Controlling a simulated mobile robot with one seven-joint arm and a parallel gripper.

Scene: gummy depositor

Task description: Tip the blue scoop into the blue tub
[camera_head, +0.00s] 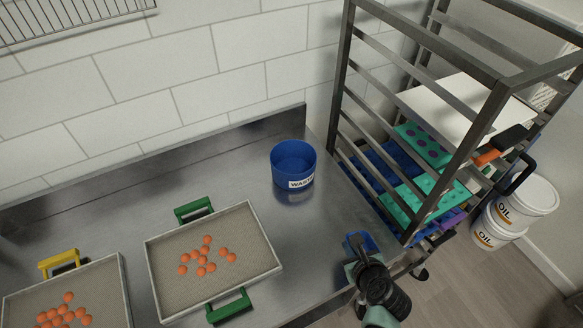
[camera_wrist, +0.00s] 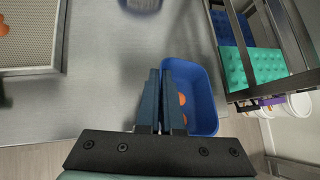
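The blue tub (camera_head: 293,172), labelled "WASTE", stands upright on the steel table near its back right corner. Part of it shows at the top of the wrist view (camera_wrist: 143,4). The blue scoop (camera_head: 368,242) is at the table's right edge, in front of the rack. In the wrist view the scoop (camera_wrist: 206,100) is beside my fingers, with orange pieces (camera_wrist: 183,108) inside, partly hidden by a finger. My gripper (camera_wrist: 161,75) is closed on the scoop's near side; the grip itself is mostly hidden. My gripper (camera_head: 358,256) is right of and nearer than the tub.
A tray (camera_head: 160,278) with green handles and orange gummies lies left of the tub. Another tray (camera_head: 122,290) with a yellow handle is farther left. A metal rack (camera_head: 408,225) with coloured moulds stands close on the right. White oil buckets (camera_head: 527,200) are behind it.

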